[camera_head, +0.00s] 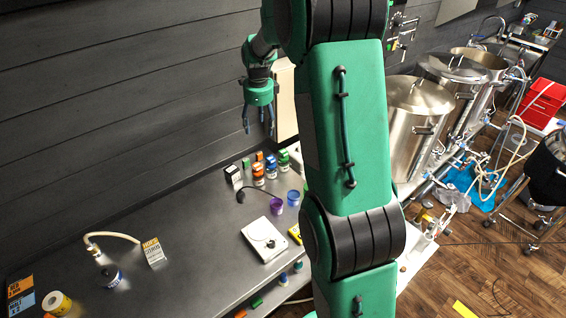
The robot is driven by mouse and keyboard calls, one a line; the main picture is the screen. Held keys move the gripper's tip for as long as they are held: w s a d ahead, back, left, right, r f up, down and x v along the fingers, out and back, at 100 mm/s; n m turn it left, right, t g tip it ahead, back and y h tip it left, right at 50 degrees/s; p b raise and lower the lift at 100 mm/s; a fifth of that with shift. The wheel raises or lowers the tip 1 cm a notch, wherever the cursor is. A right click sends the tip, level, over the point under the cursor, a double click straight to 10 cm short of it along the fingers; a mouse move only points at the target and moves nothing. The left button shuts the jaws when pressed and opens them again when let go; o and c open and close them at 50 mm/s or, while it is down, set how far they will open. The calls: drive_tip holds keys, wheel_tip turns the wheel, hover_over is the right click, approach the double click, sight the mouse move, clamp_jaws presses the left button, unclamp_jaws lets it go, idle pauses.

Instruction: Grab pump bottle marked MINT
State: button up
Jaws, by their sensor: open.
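Several small bottles or jars stand at the back of the grey bench: one with an orange label (258,174), one with a blue-and-orange look (271,168) and one with green and red (284,162). No MINT marking is readable on any of them, so I cannot tell which is the pump bottle. My gripper (259,129) hangs above and behind this group, fingers pointing down, apart and empty. My arm covers the middle of the view and hides whatever is behind it.
A white scale-like device (264,239) and purple cups (277,205) are on the bench (190,235). A bottle with a blue band (111,274), a pale hose (113,235) and a yellow roll (57,303) stand at left. Steel kettles (417,120) are at right. The bench's middle left is clear.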

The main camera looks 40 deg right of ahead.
drive_tip(key=w+d+f+m+p, duration=0.2)
drive_tip(key=w+d+f+m, duration=0.25)
drive_tip(key=d+f, duration=0.4)
drive_tip(key=m+g, duration=0.1)
drive_tip(key=m, duration=0.4)
hover_over(283, 152)
drive_tip(key=shift+y, duration=0.3)
wheel_tip(283, 152, down, 8)
drive_tip(key=shift+w+a+f+p, duration=0.15)
drive_tip(key=shift+f+p, duration=0.05)
drive_tip(key=shift+p, duration=0.25)
drive_tip(key=shift+d+f, duration=0.3)
drive_tip(key=shift+f, duration=0.2)
drive_tip(key=shift+f, duration=0.1)
drive_tip(key=shift+f+p, duration=0.3)
drive_tip(key=shift+f, duration=3.9)
drive_tip(key=shift+f, duration=0.1)
drive_tip(key=shift+f+p, duration=0.35)
drive_tip(key=shift+f, duration=2.15)
